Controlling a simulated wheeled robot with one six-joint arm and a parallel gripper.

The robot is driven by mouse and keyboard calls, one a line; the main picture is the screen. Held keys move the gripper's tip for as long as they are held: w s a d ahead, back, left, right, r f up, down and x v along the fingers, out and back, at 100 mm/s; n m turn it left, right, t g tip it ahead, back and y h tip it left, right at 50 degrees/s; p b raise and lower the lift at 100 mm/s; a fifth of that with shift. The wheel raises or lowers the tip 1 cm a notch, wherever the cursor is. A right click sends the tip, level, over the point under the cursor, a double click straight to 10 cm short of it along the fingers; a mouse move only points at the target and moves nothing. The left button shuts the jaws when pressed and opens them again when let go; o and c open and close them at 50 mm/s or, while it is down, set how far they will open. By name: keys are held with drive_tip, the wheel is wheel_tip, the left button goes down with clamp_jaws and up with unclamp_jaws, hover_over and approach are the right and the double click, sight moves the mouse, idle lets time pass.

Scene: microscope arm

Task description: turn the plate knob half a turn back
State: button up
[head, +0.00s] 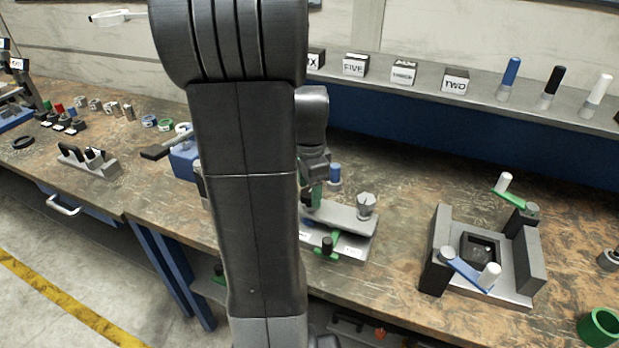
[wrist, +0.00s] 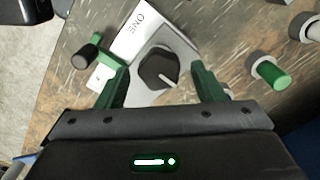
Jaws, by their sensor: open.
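In the wrist view the plate knob (wrist: 158,67) is a dark, many-sided knob with a pale pointer line toward the lower right. It sits on a grey plate (wrist: 183,50) with a white label reading ONE. My gripper (wrist: 160,85) is open, its green fingers standing apart on the left and right of the knob. I see gaps between the fingers and the knob. In the head view my arm hides the knob and most of my gripper (head: 312,196); the grey plate (head: 352,218) shows at its right.
A green lever with a black grip (wrist: 86,57) is close to the left finger. A green-topped peg (wrist: 272,74) stands to the right. In the head view a fixture with a blue lever (head: 463,270) stands to the right, with bare bench between.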

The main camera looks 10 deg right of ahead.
sight(310, 192)
wheel_tip(310, 192, up, 14)
drive_tip(key=shift+f, duration=0.15)
drive_tip(key=shift+f, duration=0.1)
idle(0.4)
wheel_tip(310, 192, down, 14)
drive_tip(key=shift+r, duration=0.1)
idle(0.4)
